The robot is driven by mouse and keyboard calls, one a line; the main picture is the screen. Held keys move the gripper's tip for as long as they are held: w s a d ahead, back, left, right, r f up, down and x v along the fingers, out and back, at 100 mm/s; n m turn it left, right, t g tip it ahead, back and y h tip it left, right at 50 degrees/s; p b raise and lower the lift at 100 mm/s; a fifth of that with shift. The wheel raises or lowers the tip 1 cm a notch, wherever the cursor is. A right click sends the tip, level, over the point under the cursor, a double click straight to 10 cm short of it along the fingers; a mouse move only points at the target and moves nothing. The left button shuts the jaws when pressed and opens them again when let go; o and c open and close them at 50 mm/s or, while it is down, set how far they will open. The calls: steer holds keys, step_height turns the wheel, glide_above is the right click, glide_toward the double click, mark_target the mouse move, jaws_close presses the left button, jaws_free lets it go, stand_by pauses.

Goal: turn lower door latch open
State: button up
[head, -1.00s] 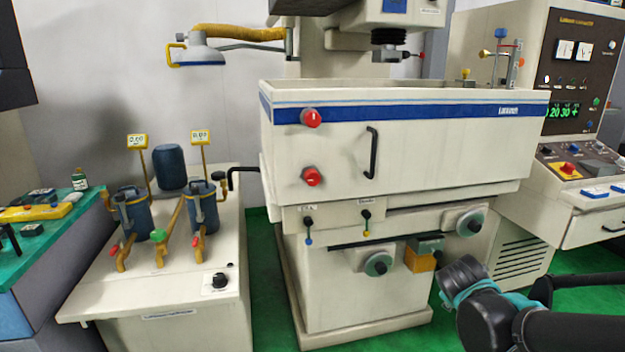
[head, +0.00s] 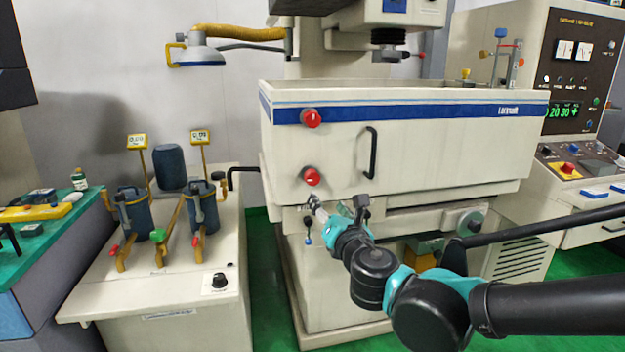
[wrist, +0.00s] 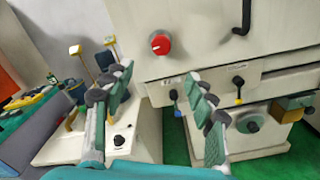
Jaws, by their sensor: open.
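The lower door latch (head: 311,177) is a round red knob with a pale mark, low on the left of the cream tank front. The upper red latch (head: 311,118) sits straight above it. My gripper (head: 316,204) is just below the lower latch in the head view, apart from it. In the wrist view, the red knob (wrist: 160,44) shows beyond and slightly above the gap between my open fingers (wrist: 157,76). Nothing is between the fingers. The knob's turn angle is too small to read surely.
A black door handle (head: 371,153) stands out right of the latches. Small levers (wrist: 238,88) stick out below the tank. A bench with blue pumps (head: 202,205) is at the left. A control console (head: 575,80) is at the right.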

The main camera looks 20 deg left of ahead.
mark_target(313, 180)
steer(key=x, duration=1.7)
steer(key=shift+w+d, duration=0.15)
steer(key=shift+c, duration=0.2)
steer(key=c, duration=1.1)
